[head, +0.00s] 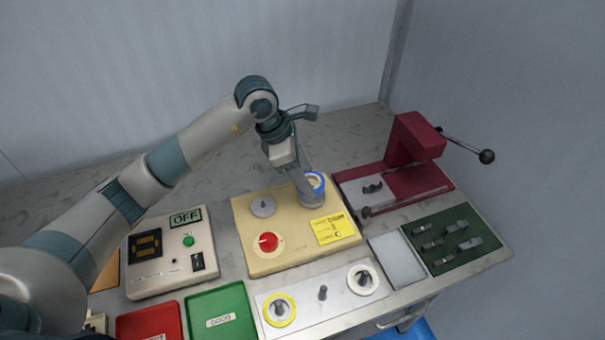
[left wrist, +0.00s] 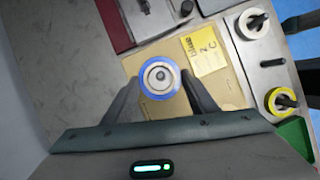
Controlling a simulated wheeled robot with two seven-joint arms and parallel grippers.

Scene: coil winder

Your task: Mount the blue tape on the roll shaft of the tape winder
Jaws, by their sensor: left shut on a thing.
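The blue tape (head: 319,186) is a blue roll with a pale core, at the back right of the beige tape winder (head: 284,214). My left gripper (head: 308,186) reaches down from above and is shut on the blue tape. In the left wrist view the blue tape (left wrist: 159,97) sits between the two fingers (left wrist: 160,92). A round grey part, apparently the roll shaft (left wrist: 159,77), shows inside the core, roughly centred. Whether the tape is around it or still above it, I cannot tell. My right gripper is not in view.
The winder has a grey disc (head: 263,206), a red knob (head: 267,242) and a yellow note (head: 335,229). A plate (head: 323,311) in front holds a yellow tape (head: 279,321) and a white tape (head: 374,279), with a bare peg (head: 323,292) between. A red press (head: 411,150) stands close at the right.

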